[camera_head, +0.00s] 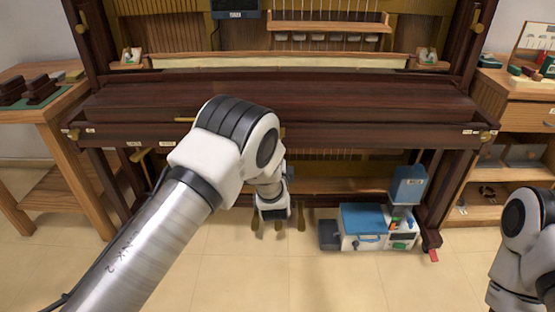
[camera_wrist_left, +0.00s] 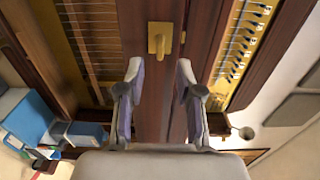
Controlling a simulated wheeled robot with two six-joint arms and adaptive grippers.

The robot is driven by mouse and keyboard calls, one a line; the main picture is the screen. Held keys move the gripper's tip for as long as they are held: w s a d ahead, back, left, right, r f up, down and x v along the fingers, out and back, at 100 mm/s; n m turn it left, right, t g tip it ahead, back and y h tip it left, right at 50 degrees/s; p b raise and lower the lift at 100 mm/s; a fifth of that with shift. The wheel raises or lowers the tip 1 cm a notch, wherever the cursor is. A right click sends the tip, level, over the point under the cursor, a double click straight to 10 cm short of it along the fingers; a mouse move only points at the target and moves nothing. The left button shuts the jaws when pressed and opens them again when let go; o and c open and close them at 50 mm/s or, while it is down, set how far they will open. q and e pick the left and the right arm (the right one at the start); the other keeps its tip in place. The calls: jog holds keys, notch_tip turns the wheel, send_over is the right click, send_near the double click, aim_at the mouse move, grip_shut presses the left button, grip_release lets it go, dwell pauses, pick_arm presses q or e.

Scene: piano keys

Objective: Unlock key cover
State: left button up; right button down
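The dark wooden key cover (camera_head: 330,103) lies closed across the front of the upright piano. In the left wrist view a brass latch plate (camera_wrist_left: 158,38) is mounted on dark wood, with a small brass piece beside it. My left gripper (camera_wrist_left: 160,90) is open and empty. Its fingers stand apart below the latch in that view, and whether they touch the wood is unclear. In the head view my left arm reaches in front of the piano and hides part of its front rail. My right arm shows at the lower right edge, with its gripper out of view.
Brass knobs sit at the left end (camera_head: 73,134) and right end (camera_head: 484,136) of the front rail. A blue and white toolbox (camera_head: 365,226) stands on the floor near the pedals. A bench (camera_head: 42,108) is at the left, a wooden cabinet (camera_head: 530,117) at the right.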

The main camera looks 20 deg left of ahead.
pick_arm(q)
jog(key=b+x, duration=0.1)
jog(key=x, duration=0.5)
jog(key=shift+w+f, duration=0.1)
jog(key=shift+w, duration=0.3)
jog(key=shift+w+a, duration=0.1)
jog(key=shift+w, duration=0.25)
grip_shut()
